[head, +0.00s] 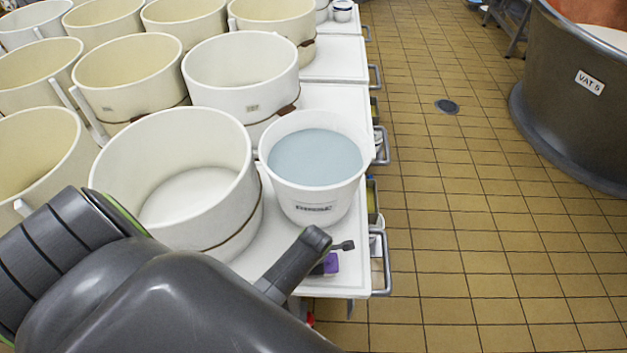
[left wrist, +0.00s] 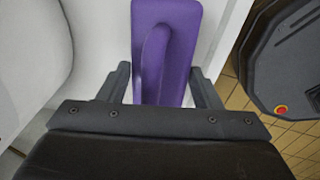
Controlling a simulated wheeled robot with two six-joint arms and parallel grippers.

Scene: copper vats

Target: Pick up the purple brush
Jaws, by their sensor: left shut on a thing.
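The purple brush (head: 331,263) shows as a small patch at the front right corner of the white table (head: 350,278), mostly hidden behind my left arm. In the left wrist view the purple brush (left wrist: 183,60) is a flat block with a raised handle. My left gripper (left wrist: 160,78) has one finger on each side of it and is shut on it. In the head view the left gripper (head: 338,252) is largely covered by its own arm. I cannot tell whether the brush touches the table. My right gripper is in neither view.
A white bucket of pale blue liquid (head: 315,160) stands just behind the brush. A large cream tub (head: 190,190) is left of it, with several more behind. Metal handles (head: 380,262) line the table's right edge.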

